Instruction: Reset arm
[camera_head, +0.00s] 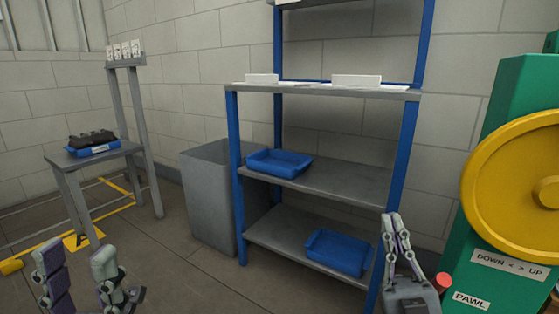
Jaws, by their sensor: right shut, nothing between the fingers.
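My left gripper (76,258) is at the bottom left, its two fingers wide apart and pointing up, with nothing seen between them. My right gripper (391,218) is at the lower right, in front of the right post of the shelf rack. Its fingertips are together and hold nothing. The bodies of both arms are mostly below the picture edge. I see no amber bottle that I can make out clearly.
A blue-posted rack (325,96) holds a blue tray (281,171) on its middle shelf and another blue tray (337,262) below. A small table (60,158) carries dark items. A yellow wheel (510,190) is at right.

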